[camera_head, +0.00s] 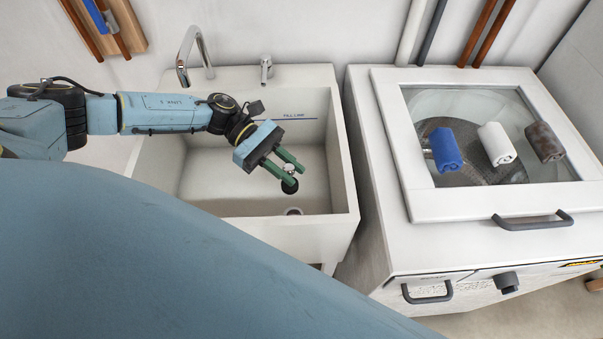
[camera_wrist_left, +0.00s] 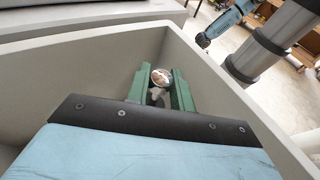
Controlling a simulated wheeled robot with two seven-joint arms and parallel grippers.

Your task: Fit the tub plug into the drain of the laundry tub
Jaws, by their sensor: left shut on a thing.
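The tub plug (camera_head: 289,185) is a dark round stopper with a pale knob on top. My left gripper (camera_head: 292,169) is shut on the plug's knob and holds it inside the laundry tub (camera_head: 346,190), above the tub floor. The drain (camera_head: 294,211) is a small ring in the tub floor, just below the plug in the head view and apart from it. In the left wrist view the plug's shiny knob (camera_wrist_left: 160,77) shows between the green fingers (camera_wrist_left: 158,90). The drain cannot be made out there. My right gripper is not in the head view.
The tub walls surround my left gripper. A faucet (camera_head: 190,52) and a small tap (camera_head: 266,68) stand at the back rim.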

